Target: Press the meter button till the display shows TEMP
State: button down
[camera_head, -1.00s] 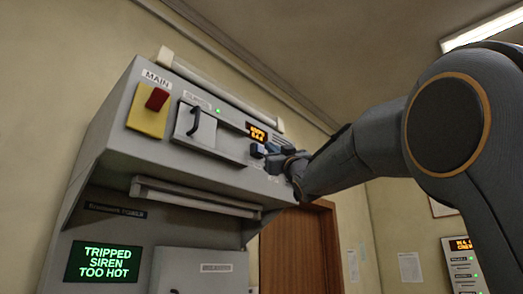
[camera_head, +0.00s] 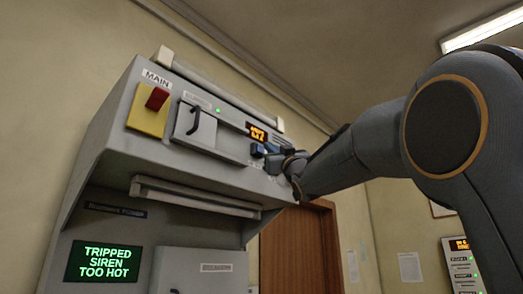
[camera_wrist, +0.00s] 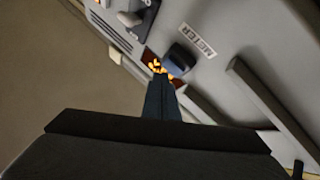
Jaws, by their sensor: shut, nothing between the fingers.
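The meter display (camera_head: 257,132) glows orange on the console's sloped face; its text is too small to read surely. In the wrist view part of the lit display (camera_wrist: 155,66) shows beyond my fingertips. The meter button, a dark blue block (camera_wrist: 180,60), sits beside the METER label (camera_wrist: 197,40). In the head view the button (camera_head: 257,150) is just below the display. My gripper (camera_head: 270,149) is shut and empty, close beside the button. Its fingers (camera_wrist: 161,82) point at the panel near the button; I cannot tell whether they touch it.
Left of the display are a covered switch with a black handle (camera_head: 194,124) and a red switch on a yellow plate (camera_head: 150,112) marked MAIN. A green screen (camera_head: 103,262) reads TRIPPED, SIREN, TOO HOT. A rail (camera_head: 195,197) runs below the panel.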

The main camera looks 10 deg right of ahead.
jog(key=shift+w+a, duration=0.2)
jog(key=shift+w, duration=0.05)
jog(key=shift+w+a, duration=0.2)
jog(key=shift+w, duration=0.1)
dwell(0.8)
dwell(0.3)
jog(key=shift+s+d+b, duration=0.45)
jog(key=shift+s+b, duration=0.1)
jog(key=shift+s, duration=0.05)
jog(key=shift+s+d+b, duration=0.25)
jog(key=shift+s+d, duration=0.5)
jog(key=shift+s, duration=0.3)
jog(key=shift+s+d+b, duration=0.2)
jog(key=shift+s+d, duration=0.55)
jog(key=shift+s, duration=0.25)
jog(key=shift+f, duration=0.1)
